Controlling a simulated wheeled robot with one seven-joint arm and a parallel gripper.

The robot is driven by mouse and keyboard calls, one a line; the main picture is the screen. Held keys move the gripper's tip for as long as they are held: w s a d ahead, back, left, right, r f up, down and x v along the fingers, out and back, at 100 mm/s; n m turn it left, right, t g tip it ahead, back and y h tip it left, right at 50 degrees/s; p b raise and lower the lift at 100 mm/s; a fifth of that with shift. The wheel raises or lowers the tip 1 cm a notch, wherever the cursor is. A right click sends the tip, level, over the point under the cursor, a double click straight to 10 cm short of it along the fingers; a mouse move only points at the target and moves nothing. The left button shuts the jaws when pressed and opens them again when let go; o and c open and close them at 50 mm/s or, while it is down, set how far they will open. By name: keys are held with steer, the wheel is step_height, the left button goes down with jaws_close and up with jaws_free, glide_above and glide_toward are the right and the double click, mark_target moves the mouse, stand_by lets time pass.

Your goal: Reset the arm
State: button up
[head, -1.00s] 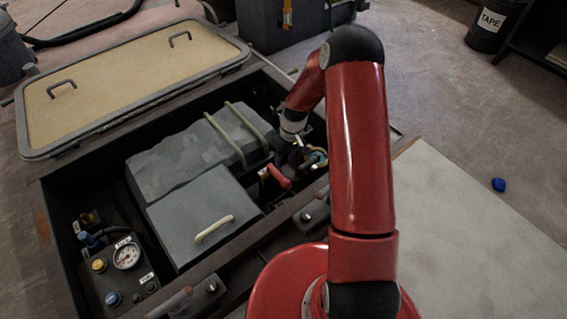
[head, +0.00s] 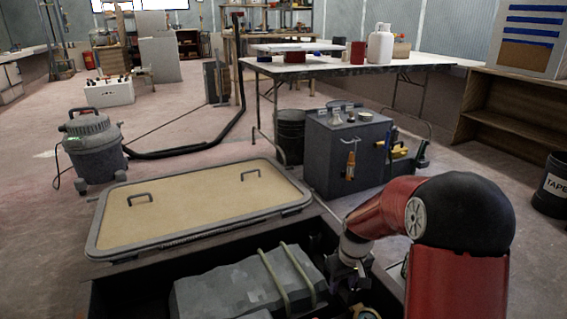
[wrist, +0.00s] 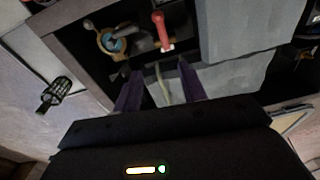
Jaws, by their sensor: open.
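My arm reaches over the open hatch box from the right in the head view. My gripper (head: 350,272) hangs at the right side of the box, beside the strapped grey block (head: 240,288). In the wrist view my gripper (wrist: 160,82) shows two purple fingers spread apart with nothing held between them. A red-handled lever (wrist: 162,30) lies beyond the fingers, and a brass fitting with a blue centre (wrist: 116,42) is to its left. The fingers look apart from both, though exact depth is hard to tell.
The tan hatch lid (head: 200,205) lies open behind the box. A grey cabinet (head: 345,150) with an orange-handled tool stands beyond it. A vacuum (head: 92,148) is at left, a table (head: 350,68) behind, and a TAPE bin (head: 552,185) at right. Floor between them is mostly clear.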

steer(key=s+r+m+t+h+p, duration=0.15)
steer(key=s+r, duration=0.35)
steer(key=r, duration=0.5)
steer(key=s+r+t+y+p, duration=0.1)
steer(key=s+r+p, duration=0.1)
steer(key=s+r, duration=0.55)
steer(key=s+r+m+t+p, duration=0.2)
steer(key=s+r+p, duration=0.1)
steer(key=s+r, duration=0.7)
steer(key=shift+s+a+r+p, duration=0.15)
steer(key=shift+s+a+p, duration=0.15)
steer(key=shift+s, duration=0.65)
steer(key=shift+m, duration=0.25)
